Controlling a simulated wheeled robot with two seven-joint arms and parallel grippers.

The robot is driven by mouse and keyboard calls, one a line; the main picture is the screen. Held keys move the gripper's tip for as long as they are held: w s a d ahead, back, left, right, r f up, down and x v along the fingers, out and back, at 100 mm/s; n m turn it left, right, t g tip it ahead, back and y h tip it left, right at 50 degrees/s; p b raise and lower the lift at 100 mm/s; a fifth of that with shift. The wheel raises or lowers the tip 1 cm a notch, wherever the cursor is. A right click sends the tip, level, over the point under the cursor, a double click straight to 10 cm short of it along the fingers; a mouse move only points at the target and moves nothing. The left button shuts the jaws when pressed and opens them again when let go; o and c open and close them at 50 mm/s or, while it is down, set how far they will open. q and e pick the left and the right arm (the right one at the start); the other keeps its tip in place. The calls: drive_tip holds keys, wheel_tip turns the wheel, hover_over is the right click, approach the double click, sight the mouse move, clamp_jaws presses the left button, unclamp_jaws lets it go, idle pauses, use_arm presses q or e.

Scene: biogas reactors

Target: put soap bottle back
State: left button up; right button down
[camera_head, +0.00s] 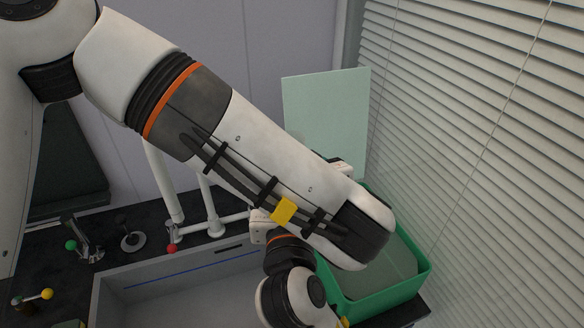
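I cannot make out a soap bottle in the head view; my arm covers much of the middle. My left arm comes in from the upper left and crosses the picture diagonally. It bends over the green tub (422,280), and further links of mine show at the bottom middle. No gripper fingers are visible, so neither gripper's hold can be seen. A grey sink (115,292) lies below the arm.
Lab taps with green, red and yellow knobs (47,294) stand on the dark counter (40,248). White pipes (163,185) rise behind the sink. A pale green board (330,105) stands behind the tub. Window blinds (490,150) close off the right side.

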use_arm(q)
drive_tip(key=c, duration=1.1)
drive_tip(key=shift+o, duration=0.2)
use_arm(e)
drive_tip(key=c, duration=0.5)
unclamp_jaws()
use_arm(q)
drive_tip(key=shift+d, duration=0.1)
use_arm(e)
drive_tip(key=shift+a, duration=0.15)
use_arm(q)
drive_tip(key=shift+s+d, duration=0.1)
